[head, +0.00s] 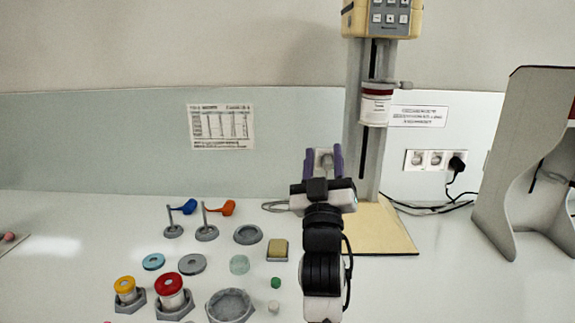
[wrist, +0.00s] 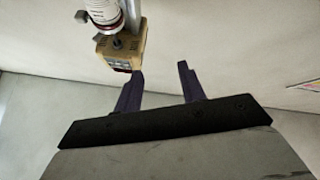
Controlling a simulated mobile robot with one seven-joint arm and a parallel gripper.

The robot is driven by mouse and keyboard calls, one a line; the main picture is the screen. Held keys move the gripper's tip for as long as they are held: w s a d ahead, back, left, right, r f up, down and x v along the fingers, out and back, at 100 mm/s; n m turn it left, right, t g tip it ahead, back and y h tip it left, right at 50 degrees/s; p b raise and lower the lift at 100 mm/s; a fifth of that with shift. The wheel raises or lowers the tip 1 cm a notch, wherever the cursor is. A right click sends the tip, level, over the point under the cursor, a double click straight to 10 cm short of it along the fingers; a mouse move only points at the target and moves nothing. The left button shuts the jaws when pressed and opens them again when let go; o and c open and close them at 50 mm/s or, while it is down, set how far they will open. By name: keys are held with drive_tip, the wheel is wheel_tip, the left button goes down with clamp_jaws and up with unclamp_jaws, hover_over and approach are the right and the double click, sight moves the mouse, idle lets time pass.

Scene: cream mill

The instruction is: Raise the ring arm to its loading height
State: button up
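The mill's grey slotted column (head: 366,140) rises from a cream base plate (head: 395,240). A thin grey loop (head: 275,207), which looks like the ring arm's ring, shows low down to the left of my gripper. Its join to the column is hidden behind my gripper and wrist. My gripper (head: 323,160) points away in front of the column's lower left, with its purple fingers spread. In the wrist view the fingers (wrist: 160,88) are apart with nothing held between them. I cannot tell whether they touch the ring arm.
Cups, rings and orange and blue scoops (head: 228,208) stand on the bench at left. Cables and a grey stand (head: 520,170) are at right.

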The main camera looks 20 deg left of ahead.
drive_tip(key=s+a+y, duration=0.3)
drive_tip(key=s+a, duration=0.1)
drive_tip(key=a, duration=0.1)
drive_tip(key=shift+s+a+r+n+g, duration=0.15)
drive_tip(key=shift+n+g, duration=0.15)
drive_tip(key=shift+n, duration=0.1)
